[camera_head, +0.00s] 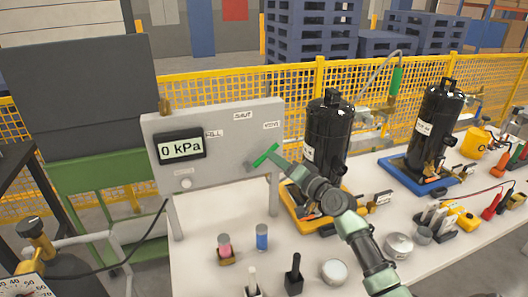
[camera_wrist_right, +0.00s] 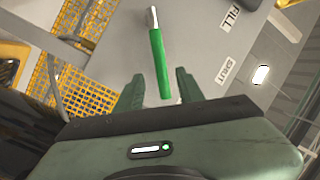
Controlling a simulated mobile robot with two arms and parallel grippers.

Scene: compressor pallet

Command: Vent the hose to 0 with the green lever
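The green lever (camera_head: 265,155) sits on the front of the grey panel (camera_head: 220,146). Its handle slants up and right from its pivot, towards the VENT label (camera_head: 271,125). The panel display (camera_head: 181,147) reads 0 kPa. My right gripper (camera_head: 274,158) is at the handle's outer end. In the right wrist view, the green handle (camera_wrist_right: 158,60) reaches between the two parted fingers of my gripper (camera_wrist_right: 159,75), with a visible gap on both sides. My left gripper is not in view.
Two black tanks (camera_head: 329,130) (camera_head: 436,125) stand on the white table (camera_head: 195,268), right of the panel. Coloured cylinders (camera_head: 262,237), round metal parts (camera_head: 334,271) and several small tools lie in front. A yellow mesh fence (camera_head: 225,85) runs behind.

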